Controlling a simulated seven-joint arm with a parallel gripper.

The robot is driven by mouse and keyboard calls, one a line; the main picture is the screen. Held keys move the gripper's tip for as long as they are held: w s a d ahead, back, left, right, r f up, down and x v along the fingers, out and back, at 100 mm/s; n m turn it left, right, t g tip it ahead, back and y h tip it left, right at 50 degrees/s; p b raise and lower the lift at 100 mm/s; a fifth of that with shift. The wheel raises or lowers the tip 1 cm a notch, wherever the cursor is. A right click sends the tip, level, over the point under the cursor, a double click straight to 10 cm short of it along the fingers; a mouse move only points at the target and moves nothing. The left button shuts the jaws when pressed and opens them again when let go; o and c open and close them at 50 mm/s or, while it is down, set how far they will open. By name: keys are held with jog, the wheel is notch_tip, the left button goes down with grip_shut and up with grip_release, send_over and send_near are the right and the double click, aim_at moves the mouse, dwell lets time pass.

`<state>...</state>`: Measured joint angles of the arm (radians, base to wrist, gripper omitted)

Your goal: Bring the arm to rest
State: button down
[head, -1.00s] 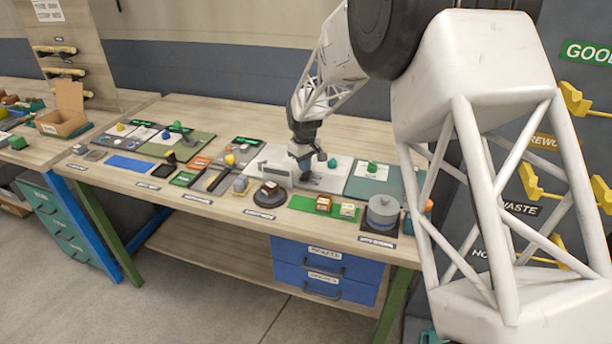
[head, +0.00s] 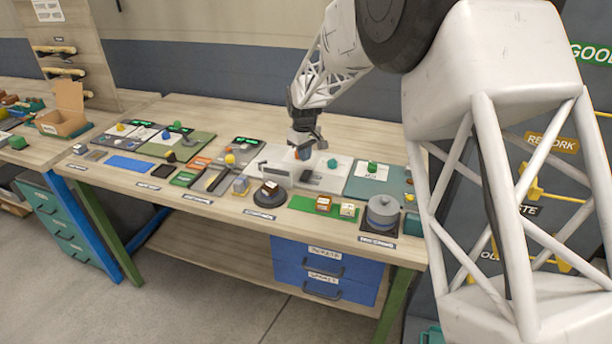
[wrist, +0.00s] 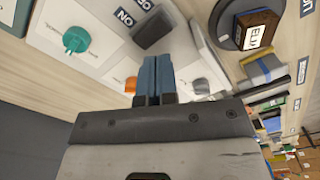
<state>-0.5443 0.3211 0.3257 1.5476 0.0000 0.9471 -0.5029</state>
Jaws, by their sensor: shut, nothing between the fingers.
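My gripper (head: 303,153) hangs from the arm above the white board (head: 338,167) near the middle of the workbench. In the wrist view its two blue-grey fingers (wrist: 156,78) lie side by side, shut, with nothing between them. A teal knob-like piece (head: 332,163) sits on the white board just right of the gripper; a teal piece also shows in the wrist view (wrist: 76,38). The gripper appears apart from the things on the bench.
A round dark base with a brown block (head: 270,193), a green strip (head: 310,206) with small blocks, and a grey round canister (head: 382,212) line the front edge. Trays and small parts fill the left side. The back strip of the bench (head: 235,118) is clear.

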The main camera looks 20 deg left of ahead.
jog(key=s+d+r+m, duration=0.2)
jog(key=s+d+r, duration=0.4)
jog(key=d, duration=0.4)
jog(key=s+d+r+m+t, duration=0.1)
jog(key=s+d+r+m, duration=0.1)
jog(key=s+d+r, duration=0.6)
jog(key=s+d+r+m, duration=0.2)
jog(key=s+d+r, duration=0.15)
jog(key=d, duration=0.85)
jog(key=s+d+m, duration=0.2)
jog(key=s+d, duration=0.3)
jog(key=s, duration=0.4)
jog(key=s+d+f+m+t, duration=0.1)
jog(key=s+d, duration=0.4)
jog(key=s, duration=0.5)
jog(key=s+d+f+m, duration=0.1)
jog(key=s+d+m, duration=0.2)
jog(key=s+d, duration=0.3)
jog(key=s, duration=0.3)
jog(key=shift+s+t, duration=0.3)
jog(key=shift+s, duration=0.05)
jog(key=shift+w+d+r, duration=0.1)
